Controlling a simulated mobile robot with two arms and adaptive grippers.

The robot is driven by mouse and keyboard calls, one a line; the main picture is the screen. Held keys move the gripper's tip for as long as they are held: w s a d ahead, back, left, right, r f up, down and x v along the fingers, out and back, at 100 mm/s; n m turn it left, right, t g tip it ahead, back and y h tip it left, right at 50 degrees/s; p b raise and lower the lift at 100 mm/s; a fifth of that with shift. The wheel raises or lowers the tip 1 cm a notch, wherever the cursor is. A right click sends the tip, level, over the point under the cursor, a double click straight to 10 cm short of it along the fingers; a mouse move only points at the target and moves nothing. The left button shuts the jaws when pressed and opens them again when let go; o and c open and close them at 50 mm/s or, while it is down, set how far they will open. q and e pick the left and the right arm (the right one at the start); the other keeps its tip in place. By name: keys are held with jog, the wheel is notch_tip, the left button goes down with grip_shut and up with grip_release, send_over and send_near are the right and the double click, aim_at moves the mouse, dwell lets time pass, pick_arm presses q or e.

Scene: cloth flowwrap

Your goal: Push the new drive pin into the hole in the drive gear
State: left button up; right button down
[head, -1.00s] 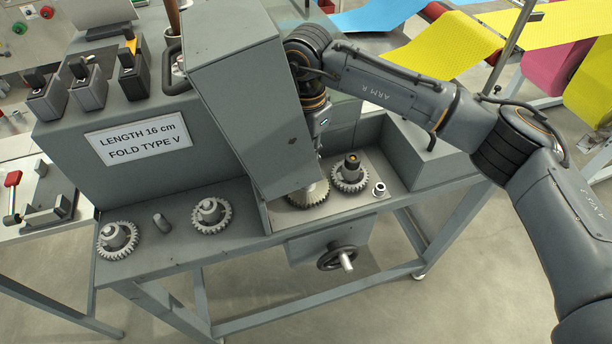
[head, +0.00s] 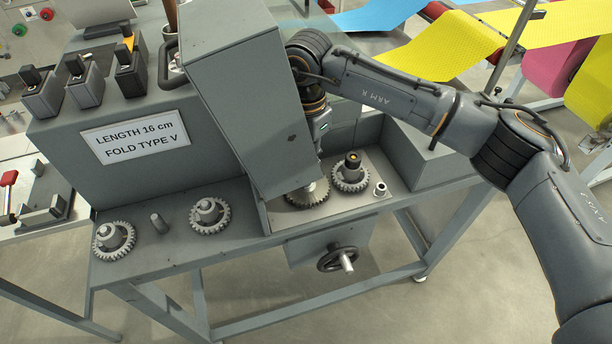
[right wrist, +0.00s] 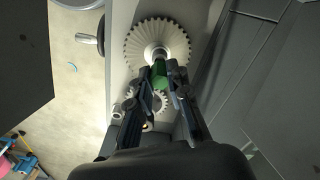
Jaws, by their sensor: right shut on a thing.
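The drive gear (head: 307,196) lies flat in the bay beneath the grey cover, partly hidden by that cover. It is the large pale toothed gear (right wrist: 140,45) in the right wrist view. My right gripper (right wrist: 160,80) is shut on a short green piece, which I take to be the drive pin (right wrist: 160,72). The pin's far end is at or just over the gear's hub; I cannot tell whether it has entered the hole. In the head view my right arm reaches in behind the cover, and the fingertips are not clearly seen. My left gripper is not in view.
The open grey cover (head: 235,100) stands close left of my right wrist. A second gear with a dark, orange-topped hub (head: 350,172) sits beside the drive gear, with a small metal collar (head: 380,189) to its right. Spare gears (head: 210,216) (head: 114,241) and a peg (head: 159,223) occupy the left ledge.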

jog(key=shift+f+b, duration=0.75)
jog(key=shift+f, duration=0.05)
dwell(0.9)
